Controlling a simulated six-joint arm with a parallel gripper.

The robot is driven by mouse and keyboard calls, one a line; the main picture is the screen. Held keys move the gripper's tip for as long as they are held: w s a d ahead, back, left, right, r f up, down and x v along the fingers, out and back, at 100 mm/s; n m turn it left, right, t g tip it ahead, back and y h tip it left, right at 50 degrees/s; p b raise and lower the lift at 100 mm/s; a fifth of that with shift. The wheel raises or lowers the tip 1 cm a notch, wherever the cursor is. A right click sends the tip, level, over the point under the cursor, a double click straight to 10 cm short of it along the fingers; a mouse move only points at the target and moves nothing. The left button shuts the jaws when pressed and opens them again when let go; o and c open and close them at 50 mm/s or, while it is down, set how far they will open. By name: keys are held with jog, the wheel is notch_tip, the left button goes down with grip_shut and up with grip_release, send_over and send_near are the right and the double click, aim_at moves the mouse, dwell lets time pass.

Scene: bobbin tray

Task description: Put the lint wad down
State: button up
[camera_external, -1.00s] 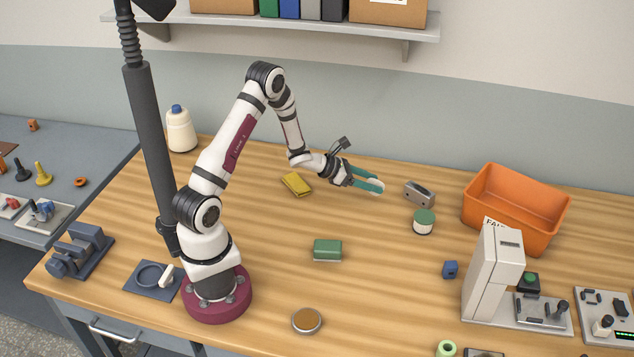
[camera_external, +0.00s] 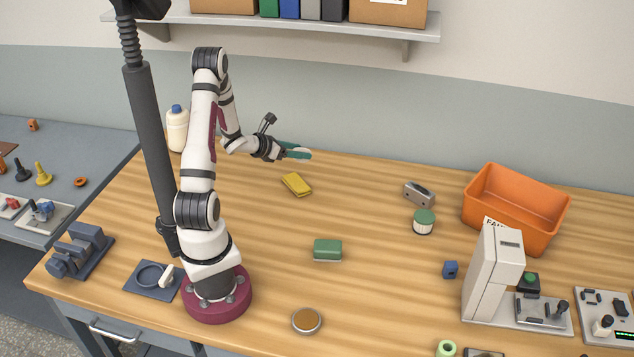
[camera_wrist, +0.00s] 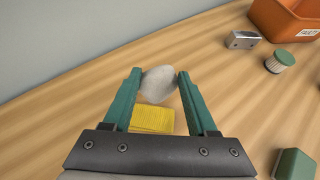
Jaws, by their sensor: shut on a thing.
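My gripper (camera_external: 298,152) is in the air above the back of the wooden bench, left of the middle. In the wrist view its teal fingers (camera_wrist: 160,88) are on both sides of a pale grey-white lint wad (camera_wrist: 158,82) and hold it at the tips. In the external view the wad is too small and hidden by the fingers to make out clearly.
An orange bin (camera_external: 503,213) stands at the back right.

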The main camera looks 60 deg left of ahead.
jog(key=s+a+f+n+y, duration=0.1)
jog(key=s+a+f, duration=0.1)
jog(key=s+a, duration=0.4)
jog(key=s+a+f+n+y, duration=0.1)
jog(key=s+a+f, duration=0.1)
jog(key=s+a, duration=0.4)
jog(key=s+a+f+n+y, duration=0.1)
jog(key=s+a+f, duration=0.1)
jog(key=s+a, duration=0.5)
jog(key=shift+s+f+n+g+y, duration=0.25)
jog(key=shift+f+n+g+y, duration=0.05)
jog(key=shift+f+g, duration=0.1)
jog(key=shift+s+a+f, duration=0.1)
jog(key=shift+f, duration=0.95)
jog(key=shift+a+f, duration=0.1)
jog(key=shift+f, duration=0.9)
jog(key=shift+f, duration=0.1)
jog(key=o, duration=1.3)
